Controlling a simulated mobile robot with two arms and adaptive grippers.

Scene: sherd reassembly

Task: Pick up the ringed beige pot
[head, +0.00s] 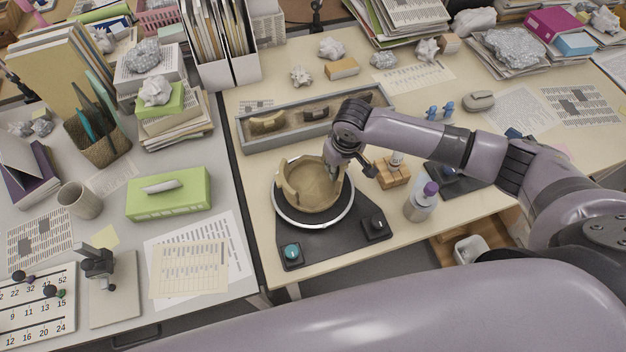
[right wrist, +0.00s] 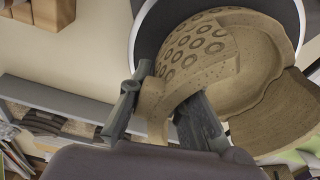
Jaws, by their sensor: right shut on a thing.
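The ringed beige pot (head: 312,190) stands on a round black turntable with a pale rim (head: 278,211). Its wall is uneven, with broken edges and lower stretches. Stamped rings show on its outside in the right wrist view (right wrist: 193,50). My right gripper (head: 334,170) reaches down at the pot's right side. Its fingers (right wrist: 160,108) are on either side of the pot's wall, shut on it. Whether the pot's base touches the turntable is hard to tell. My left gripper is not in view.
A grey tray (head: 262,142) holding sherds lies behind the turntable. A purple-capped bottle (head: 421,203) and a wooden block (head: 393,175) stand to its right. A teal knob (head: 292,252) and a black knob (head: 376,226) sit in front. A green box (head: 168,194) is at left.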

